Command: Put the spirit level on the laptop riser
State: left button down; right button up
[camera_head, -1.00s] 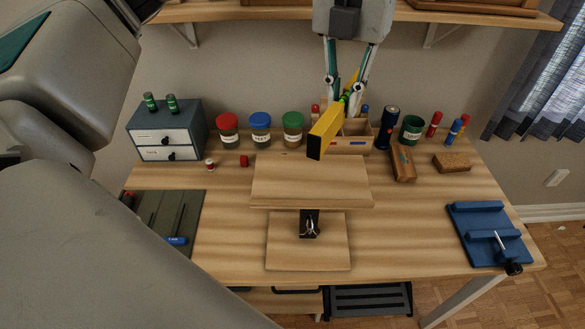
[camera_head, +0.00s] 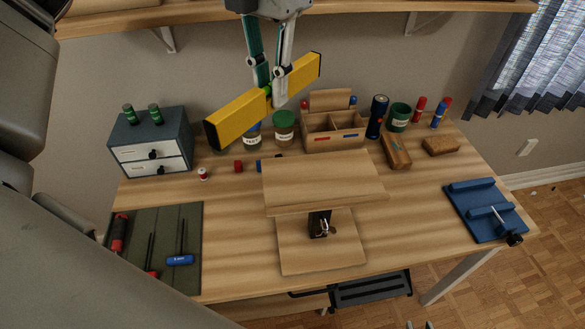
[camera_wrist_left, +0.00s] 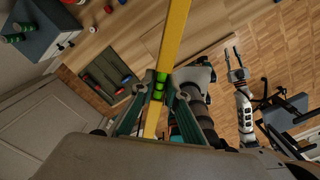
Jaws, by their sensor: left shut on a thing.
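The yellow spirit level (camera_head: 237,119) is gripped near its middle, by its green vial, in my left gripper (camera_head: 271,94). It is held in the air above the back of the desk, slanting from lower left to upper right. In the left wrist view, the level (camera_wrist_left: 173,35) runs lengthwise between the fingers (camera_wrist_left: 158,88). The wooden laptop riser (camera_head: 322,178) stands at the desk's middle, its top plate bare, below and right of the level. My right gripper (camera_wrist_left: 236,62) shows open and empty in the left wrist view, over the floor.
A drawer unit (camera_head: 150,143) stands back left, with jars and a wooden organizer (camera_head: 333,131) along the back. A shelf (camera_head: 330,18) overhangs the back.

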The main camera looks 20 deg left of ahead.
aim_at(277, 181)
pick_arm(q)
notch_tip(277, 181, down, 18)
jog(key=shift+r+b, duration=0.1)
jog(key=shift+b, duration=0.35)
jog(key=c, duration=2)
grip_release()
jog(key=shift+f, duration=0.2)
jog(key=shift+r, duration=0.15)
